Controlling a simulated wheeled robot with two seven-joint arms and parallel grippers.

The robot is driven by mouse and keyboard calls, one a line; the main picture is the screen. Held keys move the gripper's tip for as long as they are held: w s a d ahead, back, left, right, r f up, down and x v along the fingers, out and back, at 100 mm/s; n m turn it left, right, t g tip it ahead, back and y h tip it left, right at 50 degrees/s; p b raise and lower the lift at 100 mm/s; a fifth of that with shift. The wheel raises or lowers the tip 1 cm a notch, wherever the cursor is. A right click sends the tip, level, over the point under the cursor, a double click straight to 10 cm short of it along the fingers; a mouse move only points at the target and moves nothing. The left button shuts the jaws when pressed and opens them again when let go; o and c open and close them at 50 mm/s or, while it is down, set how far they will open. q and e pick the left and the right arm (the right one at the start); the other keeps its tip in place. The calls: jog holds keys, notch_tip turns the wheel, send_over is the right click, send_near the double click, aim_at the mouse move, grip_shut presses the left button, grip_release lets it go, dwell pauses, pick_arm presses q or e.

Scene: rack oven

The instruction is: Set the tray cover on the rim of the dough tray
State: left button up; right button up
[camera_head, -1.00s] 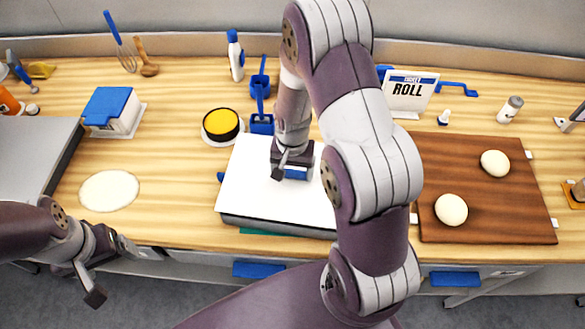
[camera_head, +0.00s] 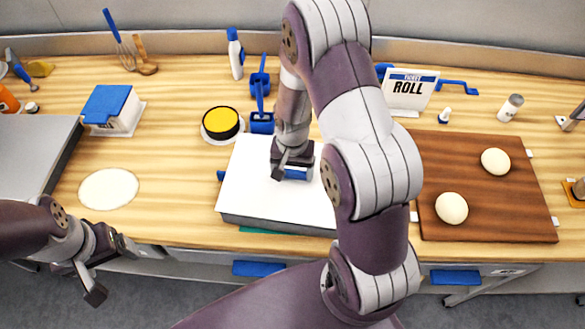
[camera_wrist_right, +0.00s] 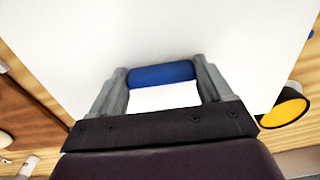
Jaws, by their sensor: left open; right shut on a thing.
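The white tray cover (camera_head: 254,190) lies flat over the grey dough tray (camera_head: 270,225) at the middle of the counter. Only the front wall of the tray shows below the cover, and its inside is hidden. My right gripper (camera_head: 293,173) is above the cover and shut on its blue handle. In the right wrist view the blue handle (camera_wrist_right: 162,74) sits between the two fingers (camera_wrist_right: 163,84), with white cover all around. The cover looks level with the tray and close on its rim; exact seating cannot be told. My left gripper (camera_head: 99,275) is open and empty, low at the counter's front left.
A wooden board (camera_head: 470,180) with two dough balls (camera_head: 452,208) is at right. A flour patch (camera_head: 108,189), a blue-lidded box (camera_head: 112,110) and a yellow-topped round tin (camera_head: 220,123) are at left. A ROLL sign (camera_head: 409,90) stands behind.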

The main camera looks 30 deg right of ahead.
jog(key=shift+f+b, duration=0.45)
jog(key=shift+f, duration=0.25)
jog(key=shift+p, duration=0.3)
dwell(1.2)
dwell(0.5)
jog(key=o, duration=1.1)
notch_tip(320, 180, up, 13)
jog(key=b, duration=0.1)
jog(key=shift+f+b, duration=0.15)
jog(key=shift+b, duration=0.25)
